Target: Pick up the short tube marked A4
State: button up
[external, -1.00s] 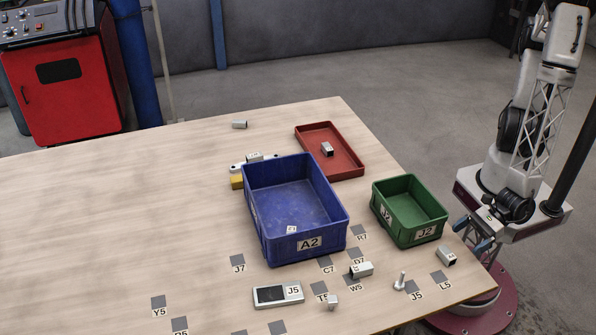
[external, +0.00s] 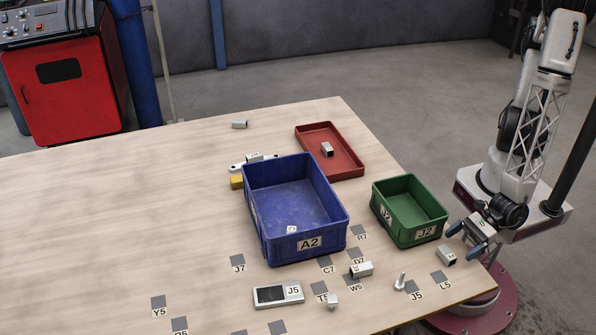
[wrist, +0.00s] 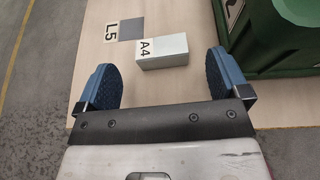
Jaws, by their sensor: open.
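The short tube marked A4 (wrist: 165,51) is a small grey-white block with its label on the left end in the wrist view. In the external view it is the small tube (external: 447,256) near the table's right corner, beside the green bin. My gripper (wrist: 162,80) is open, with blue padded fingers set wide apart. In the wrist view the tube lies ahead of and between the fingers, with nothing held. My gripper also shows in the external view (external: 465,238), close to the tube and apart from it.
The green bin (external: 408,238), marked J2, stands close to the tube. A grey square marked L5 (wrist: 131,29) lies beside it.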

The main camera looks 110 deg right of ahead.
aim_at(449, 252)
jog(key=shift+w, duration=0.1)
dwell(0.3)
jog(key=shift+x, duration=2.55)
jog(key=shift+f, duration=0.1)
jog(key=shift+c, duration=0.4)
jog(key=c, duration=0.9)
